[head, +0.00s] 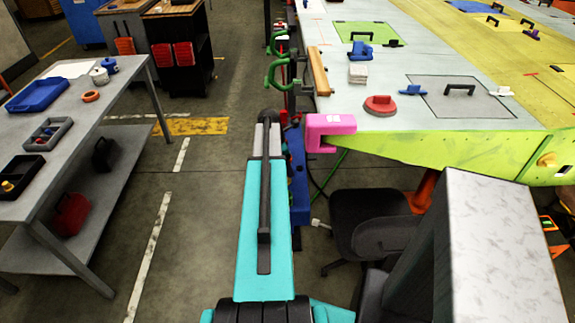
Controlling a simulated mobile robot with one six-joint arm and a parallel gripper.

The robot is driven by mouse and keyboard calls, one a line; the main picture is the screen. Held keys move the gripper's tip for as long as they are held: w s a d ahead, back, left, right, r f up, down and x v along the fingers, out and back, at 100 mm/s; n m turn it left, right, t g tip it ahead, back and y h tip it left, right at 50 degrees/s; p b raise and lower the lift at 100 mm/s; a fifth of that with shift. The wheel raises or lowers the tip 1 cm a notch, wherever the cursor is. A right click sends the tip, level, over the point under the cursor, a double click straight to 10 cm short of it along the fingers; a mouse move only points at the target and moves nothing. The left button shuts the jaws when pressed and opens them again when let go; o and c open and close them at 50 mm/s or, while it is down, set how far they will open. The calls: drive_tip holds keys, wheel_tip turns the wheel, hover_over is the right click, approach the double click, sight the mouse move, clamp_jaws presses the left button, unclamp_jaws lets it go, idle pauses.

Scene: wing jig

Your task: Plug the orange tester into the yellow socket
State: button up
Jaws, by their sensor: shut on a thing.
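My gripper cannot be made out in the head view; only my teal arm shows, reaching forward from the bottom middle beside the wing's near end. Whatever the gripper holds is hidden too. I cannot pick out the orange tester with certainty. On the lime-green side face of the wing (455,146), at the right, is a small round yellow fitting (547,160). It may be the yellow socket, but it is too small to tell. Nothing is seen plugged into it.
A pink clamp (330,127) grips the wing's near corner. A red-capped round item (379,104) and several small tools lie on top. A dark chair (365,222) stands below. A grey workbench (122,121) is at left, with open floor (195,235) between.

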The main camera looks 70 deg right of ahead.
drive_tip(key=shift+w+a+b+x, duration=0.15)
drive_tip(key=shift+b+x, duration=0.05)
drive_tip(key=shift+x, duration=0.75)
drive_tip(key=shift+w+a+b+x, duration=0.15)
drive_tip(key=shift+x, duration=0.75)
idle(1.9)
drive_tip(key=shift+f, duration=0.1)
drive_tip(key=o, duration=1.1)
drive_tip(key=shift+b+v, duration=1.15)
drive_tip(key=shift+v, duration=5.75)
